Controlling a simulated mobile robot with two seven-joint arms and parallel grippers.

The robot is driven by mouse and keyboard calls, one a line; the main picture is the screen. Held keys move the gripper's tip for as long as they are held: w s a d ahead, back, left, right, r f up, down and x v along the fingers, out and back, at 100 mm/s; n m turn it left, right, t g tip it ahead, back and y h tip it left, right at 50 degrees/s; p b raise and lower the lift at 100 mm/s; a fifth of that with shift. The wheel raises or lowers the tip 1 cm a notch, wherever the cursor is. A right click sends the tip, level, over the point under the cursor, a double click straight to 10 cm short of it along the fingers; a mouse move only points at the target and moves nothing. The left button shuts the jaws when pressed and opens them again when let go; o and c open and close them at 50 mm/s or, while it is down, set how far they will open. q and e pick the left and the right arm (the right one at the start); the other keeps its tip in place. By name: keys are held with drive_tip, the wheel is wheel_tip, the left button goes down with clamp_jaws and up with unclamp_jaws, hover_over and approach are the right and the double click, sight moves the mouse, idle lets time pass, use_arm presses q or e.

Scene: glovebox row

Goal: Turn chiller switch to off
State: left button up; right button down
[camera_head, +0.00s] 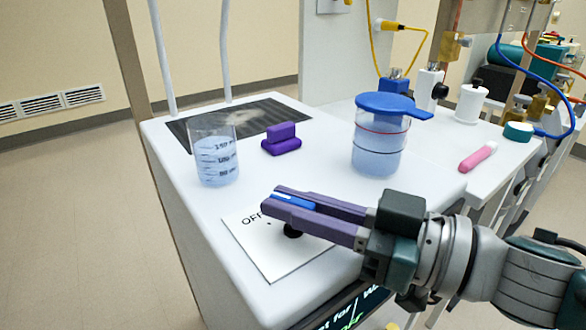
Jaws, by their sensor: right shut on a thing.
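The chiller switch has a white plate (262,252) on the front of the white bench top. An "OFF" label shows at the plate's upper left; the rest of its lettering is hidden. My right gripper (277,199) reaches in from the right, over the plate. It is shut on the blue switch handle (296,203), which shows as a strip between the purple fingers. The black switch base (291,230) shows just below the fingers. The handle points roughly toward the left, but its exact setting is hard to tell. My left gripper is not in view.
A beaker of pale blue liquid (214,160) stands behind the plate, left of a purple block (281,140). A blue-lidded jar (378,145) stands behind my right gripper. A pink stick (478,157) lies at right. A dark panel (240,119) lies at the back.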

drive_tip(key=shift+n+g+y, duration=0.3)
drive_tip(key=shift+n+g, duration=0.1)
drive_tip(key=shift+g, duration=0.2)
drive_tip(key=c, duration=0.9)
unclamp_jaws()
drive_tip(key=v, duration=1)
